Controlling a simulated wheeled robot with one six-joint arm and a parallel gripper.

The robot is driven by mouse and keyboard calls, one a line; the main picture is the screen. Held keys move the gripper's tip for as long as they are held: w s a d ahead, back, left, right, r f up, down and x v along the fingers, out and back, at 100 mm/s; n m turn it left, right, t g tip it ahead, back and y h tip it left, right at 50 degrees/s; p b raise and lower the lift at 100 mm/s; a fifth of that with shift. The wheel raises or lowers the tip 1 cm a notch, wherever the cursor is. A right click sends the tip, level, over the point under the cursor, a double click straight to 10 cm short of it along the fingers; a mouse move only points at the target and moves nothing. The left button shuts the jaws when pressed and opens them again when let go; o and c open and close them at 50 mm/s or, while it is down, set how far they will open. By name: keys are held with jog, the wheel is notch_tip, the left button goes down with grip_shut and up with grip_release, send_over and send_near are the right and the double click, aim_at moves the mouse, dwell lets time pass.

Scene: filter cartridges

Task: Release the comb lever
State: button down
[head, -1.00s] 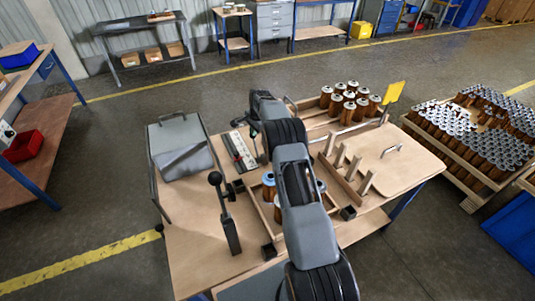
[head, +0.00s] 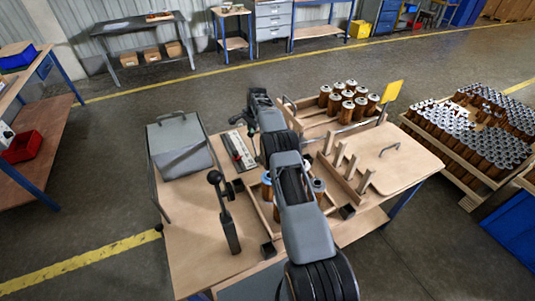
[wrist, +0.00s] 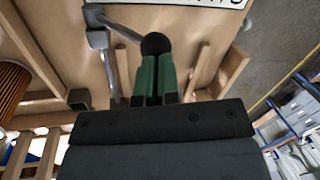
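In the wrist view a round black knob (wrist: 156,44) sits at the end of a metal lever arm (wrist: 122,26), which runs up and left to a joint. My gripper (wrist: 155,62) has its green fingers close together, with the knob right at their tips. I cannot tell whether they touch or pinch it. In the head view my arm hides the fingertips. A tall black-knobbed lever (head: 224,208) stands upright at the table's left front, apart from my gripper. A row of wooden posts (head: 340,160) stands right of my arm.
Several brown filter cartridges (head: 349,98) stand in a tray at the back. Others are partly hidden under my arm.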

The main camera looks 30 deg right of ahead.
jog(key=shift+f, duration=0.25)
jog(key=b+v, duration=0.1)
jog(key=v, duration=1.3)
jog(key=shift+r, duration=0.15)
jog(key=s+f+n+g, duration=0.1)
jog(key=s+f+n, duration=0.3)
jog(key=f+n, duration=0.1)
jog(key=s+a+r+n+t, duration=0.1)
jog(key=s+a+r+n, duration=0.2)
jog(key=s, duration=0.8)
jog(key=s+a+r+n+t, duration=0.1)
jog(key=s+a+r+n, duration=0.2)
jog(key=s+a, duration=0.4)
jog(key=s+a+r+n, duration=0.3)
jog(key=s+a+n, duration=0.1)
jog(key=s, duration=1.2)
jog(key=shift+s+a+r+t+h, duration=0.35)
jog(key=shift+s+a+t+h, duration=0.05)
jog(key=shift+a, duration=0.05)
